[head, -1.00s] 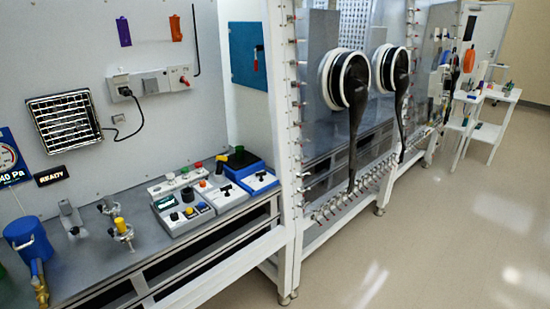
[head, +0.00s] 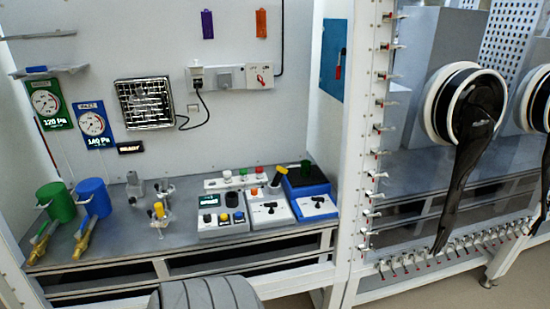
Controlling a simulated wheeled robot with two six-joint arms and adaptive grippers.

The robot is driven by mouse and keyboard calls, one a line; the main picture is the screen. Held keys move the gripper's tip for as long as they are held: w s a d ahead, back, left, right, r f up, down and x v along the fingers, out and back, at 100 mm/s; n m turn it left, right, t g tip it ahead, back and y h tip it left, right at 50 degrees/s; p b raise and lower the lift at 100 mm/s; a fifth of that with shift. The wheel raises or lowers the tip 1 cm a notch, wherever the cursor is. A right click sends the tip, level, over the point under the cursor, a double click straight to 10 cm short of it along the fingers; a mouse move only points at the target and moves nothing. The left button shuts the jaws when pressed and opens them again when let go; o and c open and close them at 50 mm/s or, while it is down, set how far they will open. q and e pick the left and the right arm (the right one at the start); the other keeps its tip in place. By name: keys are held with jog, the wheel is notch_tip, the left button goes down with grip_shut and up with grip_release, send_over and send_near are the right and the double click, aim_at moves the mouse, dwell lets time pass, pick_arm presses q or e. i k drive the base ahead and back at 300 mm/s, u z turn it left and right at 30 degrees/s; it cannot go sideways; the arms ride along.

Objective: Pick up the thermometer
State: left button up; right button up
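I cannot make out a thermometer in the head view. A red item (head: 338,72) hangs on the blue panel (head: 332,58), but it is too small to identify. Neither of my grippers shows in the head view.
A grey bench (head: 130,252) carries a green canister (head: 55,201), a blue canister (head: 93,196), brass fittings (head: 157,211) and several control boxes (head: 222,223). Pressure gauges (head: 92,124) hang at left. A glovebox port (head: 450,100) with a black glove is at right. Pale floor (head: 420,294) shows at lower right.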

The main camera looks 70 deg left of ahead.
aim_at(281, 171)
jog(key=u, duration=0.65)
jog(key=i, duration=0.65)
jog(key=u, duration=0.75)
